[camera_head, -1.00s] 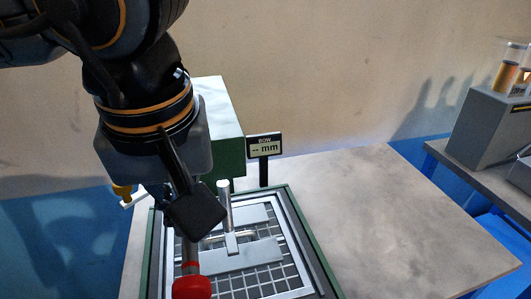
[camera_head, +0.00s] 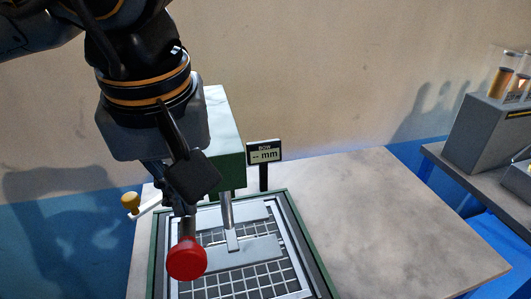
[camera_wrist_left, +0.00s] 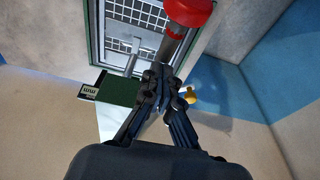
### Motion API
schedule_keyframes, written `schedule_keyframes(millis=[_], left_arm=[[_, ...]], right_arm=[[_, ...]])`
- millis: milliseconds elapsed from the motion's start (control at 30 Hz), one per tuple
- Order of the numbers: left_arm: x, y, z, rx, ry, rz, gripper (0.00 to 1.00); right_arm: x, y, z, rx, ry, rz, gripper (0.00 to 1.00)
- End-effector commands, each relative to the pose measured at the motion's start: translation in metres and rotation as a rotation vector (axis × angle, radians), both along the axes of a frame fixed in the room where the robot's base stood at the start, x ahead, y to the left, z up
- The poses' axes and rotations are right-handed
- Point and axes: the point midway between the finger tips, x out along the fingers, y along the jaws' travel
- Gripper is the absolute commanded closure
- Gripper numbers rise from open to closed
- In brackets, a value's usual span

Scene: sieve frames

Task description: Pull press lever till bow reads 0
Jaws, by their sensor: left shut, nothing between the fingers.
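The press lever ends in a red knob (camera_head: 186,259) on a grey shaft, above the front left of the framed grid. My left gripper (camera_head: 180,208) is shut and empty just behind the knob, close to the shaft and partly hidden by a black block on my wrist. In the left wrist view its fingertips (camera_wrist_left: 160,82) meet below the lever shaft (camera_wrist_left: 174,46); I cannot tell whether they touch it. The bow display (camera_head: 265,152) shows dashes and "mm", no number. The green press body (camera_head: 232,150) stands behind, its grey ram (camera_head: 226,212) over a flat plate on the grid. My right gripper is out of view.
A yellow knob (camera_head: 130,201) on a white arm sticks out at the press's left. The grey table (camera_head: 390,220) is clear to the right. A grey rack with orange-filled tubes (camera_head: 495,125) stands on another bench at far right.

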Motion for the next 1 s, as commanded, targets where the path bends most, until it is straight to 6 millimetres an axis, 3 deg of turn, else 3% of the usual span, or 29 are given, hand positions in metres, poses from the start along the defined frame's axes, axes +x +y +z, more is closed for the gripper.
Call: schedule_keyframes(millis=[400, 667, 1000], left_arm=[[0.023, 0.006, 0.037, -0.002, 0.003, 0.001, 1.0], [0.028, 0.008, 0.04, -0.001, 0.002, 0.0, 1.0], [0.052, 0.014, 0.068, -0.002, 0.003, 0.002, 1.0]], right_arm=[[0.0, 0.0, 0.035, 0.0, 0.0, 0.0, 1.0], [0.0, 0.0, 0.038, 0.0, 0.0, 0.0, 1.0], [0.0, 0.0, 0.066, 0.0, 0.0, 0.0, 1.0]])
